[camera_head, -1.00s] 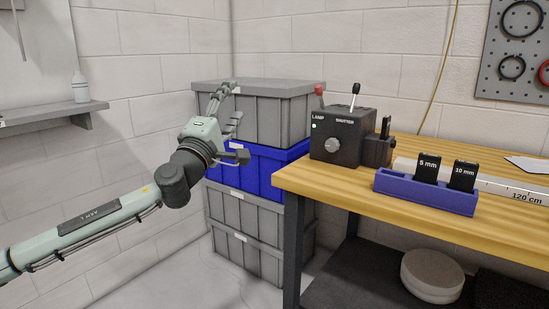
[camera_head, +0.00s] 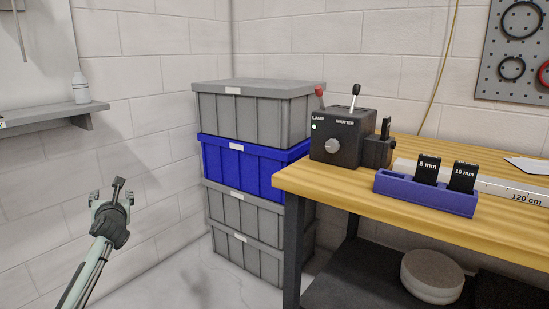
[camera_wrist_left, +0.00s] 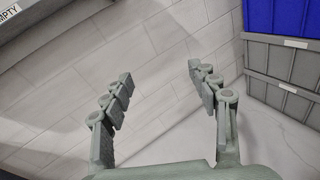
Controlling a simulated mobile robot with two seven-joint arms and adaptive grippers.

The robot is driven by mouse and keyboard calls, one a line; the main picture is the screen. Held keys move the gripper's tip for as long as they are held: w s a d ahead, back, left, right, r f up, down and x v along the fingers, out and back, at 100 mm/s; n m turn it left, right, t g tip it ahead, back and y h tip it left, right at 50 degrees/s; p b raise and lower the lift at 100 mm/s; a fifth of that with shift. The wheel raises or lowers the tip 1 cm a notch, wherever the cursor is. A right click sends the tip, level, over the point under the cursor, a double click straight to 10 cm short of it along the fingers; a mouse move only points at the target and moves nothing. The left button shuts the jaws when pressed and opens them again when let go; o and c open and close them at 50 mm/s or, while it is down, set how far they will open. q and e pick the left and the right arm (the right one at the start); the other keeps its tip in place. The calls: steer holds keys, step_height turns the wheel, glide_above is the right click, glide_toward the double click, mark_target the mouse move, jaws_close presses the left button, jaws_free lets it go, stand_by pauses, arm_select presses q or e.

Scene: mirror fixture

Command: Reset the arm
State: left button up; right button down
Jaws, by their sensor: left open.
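My left gripper (camera_head: 112,190) is at the lower left of the head view, in free space before the white block wall, well left of the stacked crates and the workbench. In the left wrist view its fingers (camera_wrist_left: 158,82) are spread apart with nothing between them. Behind them are wall and floor. My left arm comes up from the bottom edge of the head view. My right gripper does not show.
Grey and blue crates (camera_head: 254,170) are stacked in the corner. The wooden workbench (camera_head: 345,194) holds a black lamp and shutter box (camera_head: 340,138) and a blue slotted holder (camera_head: 425,197). A wall shelf (camera_head: 50,118) carries a white bottle (camera_head: 80,88).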

arm_select(q)
steer(key=d+f+n+g+h, duration=0.15)
steer(key=f+n, duration=0.25)
steer(key=n, duration=1.1)
steer(key=d+f+n+g+h, duration=0.1)
steer(key=d+f+n+h, duration=0.25)
steer(key=n, duration=1.15)
steer(key=s+d+f+g, duration=0.2)
steer(key=s+d+f, duration=0.1)
steer(key=s+f, duration=0.9)
steer(key=s+d+f+g, duration=0.3)
steer(key=s+f, duration=0.4)
steer(key=f, duration=0.9)
steer(key=s+d+f+g, duration=0.1)
steer(key=s+d+f, duration=0.1)
steer(key=s+f, duration=0.4)
steer(key=s+d+f+g+h, duration=0.1)
steer(key=s+f, duration=0.5)
steer(key=s, duration=1)
steer(key=s+d+f+g, duration=0.2)
steer(key=s+f, duration=0.3)
steer(key=s, duration=0.6)
steer(key=shift+s+d+f+g+h, duration=0.2)
steer(key=shift+d+f+g+h, duration=0.2)
steer(key=shift+d, duration=0.15)
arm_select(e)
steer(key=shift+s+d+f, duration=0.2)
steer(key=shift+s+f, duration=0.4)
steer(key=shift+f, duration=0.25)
